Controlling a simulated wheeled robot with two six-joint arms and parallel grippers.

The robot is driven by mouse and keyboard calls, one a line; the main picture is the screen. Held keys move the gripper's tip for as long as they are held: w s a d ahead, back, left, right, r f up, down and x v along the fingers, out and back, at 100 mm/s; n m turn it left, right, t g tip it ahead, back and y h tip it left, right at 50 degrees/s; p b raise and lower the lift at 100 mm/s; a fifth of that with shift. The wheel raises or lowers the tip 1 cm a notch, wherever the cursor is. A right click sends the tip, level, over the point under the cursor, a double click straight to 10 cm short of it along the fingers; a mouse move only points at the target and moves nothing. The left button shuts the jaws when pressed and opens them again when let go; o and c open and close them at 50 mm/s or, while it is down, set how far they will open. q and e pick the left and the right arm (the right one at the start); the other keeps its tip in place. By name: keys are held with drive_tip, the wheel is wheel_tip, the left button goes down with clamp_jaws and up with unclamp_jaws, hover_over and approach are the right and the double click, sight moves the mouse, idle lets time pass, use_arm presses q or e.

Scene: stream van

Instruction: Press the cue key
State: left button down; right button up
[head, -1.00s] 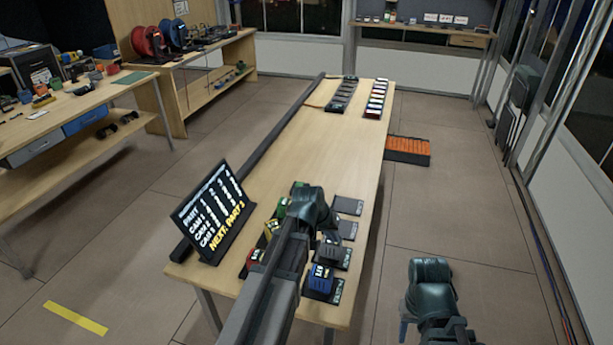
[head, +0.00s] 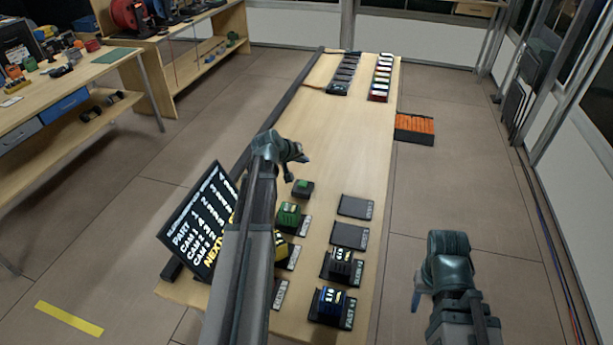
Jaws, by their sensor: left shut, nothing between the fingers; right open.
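A small dark box with a green top (head: 303,188), which looks like the cue key, sits on the table (head: 325,120) beyond the row of coloured blocks. My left gripper (head: 296,168) is shut and empty. It hangs over the table just beyond and slightly left of the green-topped box, apart from it as far as I can tell. My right gripper (head: 418,298) is open and empty, out over the floor to the right of the table; its fingers are mostly hidden behind its wrist.
A tilted cue board (head: 195,215) stands at the left, partly behind my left arm. Green (head: 289,215), yellow (head: 281,250), black (head: 341,264) and blue (head: 328,305) blocks stand near. Dark empty pads (head: 355,206) lie right. Tile rows (head: 380,80) lie far; an orange-filled crate (head: 414,128) is on the floor.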

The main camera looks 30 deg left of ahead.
sight(302, 185)
use_arm(q)
drive_tip(key=shift+w+a+r, duration=0.15)
drive_tip(key=shift+w+a, duration=0.2)
drive_tip(key=shift+a, duration=0.2)
wheel_tip(302, 185, down, 9)
drive_tip(key=b, duration=0.8)
drive_tip(key=shift+r+b, duration=0.1)
drive_tip(key=shift+b, duration=0.3)
idle(1.4)
drive_tip(key=shift+f+b, duration=0.4)
drive_tip(key=shift+f+b, duration=0.55)
idle(0.6)
drive_tip(key=shift+r, duration=0.1)
drive_tip(key=shift+r+p, duration=0.9)
drive_tip(key=shift+p, duration=0.1)
